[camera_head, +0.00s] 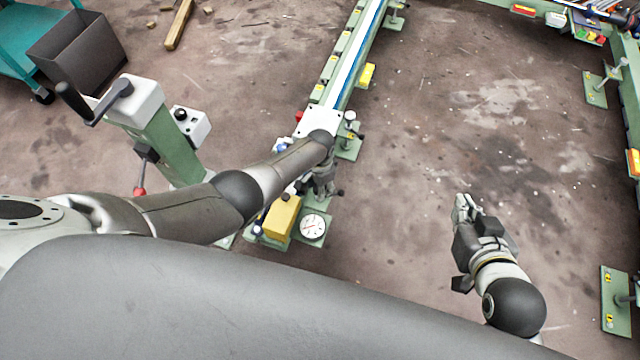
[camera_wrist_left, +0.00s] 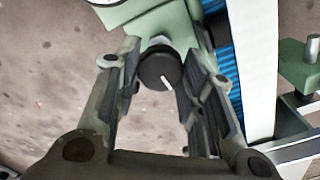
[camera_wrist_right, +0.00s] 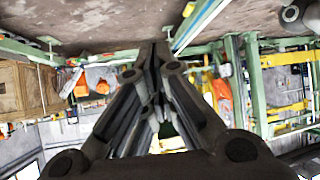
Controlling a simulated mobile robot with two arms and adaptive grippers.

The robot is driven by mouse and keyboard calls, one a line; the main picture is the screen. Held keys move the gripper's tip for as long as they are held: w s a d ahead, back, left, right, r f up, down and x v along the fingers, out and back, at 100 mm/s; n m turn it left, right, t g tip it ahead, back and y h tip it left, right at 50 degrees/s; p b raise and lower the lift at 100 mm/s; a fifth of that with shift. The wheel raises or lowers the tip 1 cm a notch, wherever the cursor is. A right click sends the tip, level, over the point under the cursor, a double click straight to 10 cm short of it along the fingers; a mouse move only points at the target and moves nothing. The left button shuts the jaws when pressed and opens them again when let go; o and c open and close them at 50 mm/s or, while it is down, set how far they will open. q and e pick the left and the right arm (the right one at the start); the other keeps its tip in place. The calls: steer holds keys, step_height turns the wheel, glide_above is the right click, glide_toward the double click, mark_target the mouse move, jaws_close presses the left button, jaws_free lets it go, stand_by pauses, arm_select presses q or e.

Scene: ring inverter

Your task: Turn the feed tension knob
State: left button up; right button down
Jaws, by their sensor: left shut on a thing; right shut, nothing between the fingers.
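The feed tension knob (camera_wrist_left: 160,70) is round and black with a white pointer line, set on a green machine part. In the left wrist view it sits between the two fingers of my left gripper (camera_wrist_left: 160,85), which is shut on it. The white line points down and slightly right. In the head view my left gripper (camera_head: 322,178) is partly hidden under my left arm, and the knob cannot be made out there. My right gripper (camera_head: 464,207) is shut and empty above the bare floor; its fingers meet in the right wrist view (camera_wrist_right: 155,55).
A green rail (camera_head: 338,70) with a blue strip runs up from the machine. A dial gauge (camera_head: 313,226) and a yellow block (camera_head: 281,218) are near my left gripper. A green post with a crank (camera_head: 150,120) stands left. The floor (camera_head: 450,120) in the middle right is clear.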

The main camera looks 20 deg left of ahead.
arm_select(q)
steer(key=n, duration=0.3)
steer(key=shift+n, duration=0.4)
steer(key=n, duration=0.3)
steer(key=shift+n+p, duration=0.3)
steer(key=shift+p, duration=0.05)
steer(key=n, duration=0.4)
steer(key=shift+n, duration=0.3)
steer(key=n, duration=0.4)
steer(key=shift+a+n, duration=0.1)
steer(key=shift+n, duration=0.2)
steer(key=n, duration=1)
steer(key=shift+n, duration=0.4)
steer(key=n, duration=0.2)
steer(key=shift+n, duration=2)
arm_select(e)
steer(key=shift+s+d+f+g, duration=0.2)
steer(key=shift+s+f+g, duration=0.2)
steer(key=shift+s+f, duration=0.05)
steer(key=shift+s+d+f+g, duration=0.2)
steer(key=shift+s+f+g, duration=0.2)
steer(key=shift+r, duration=0.1)
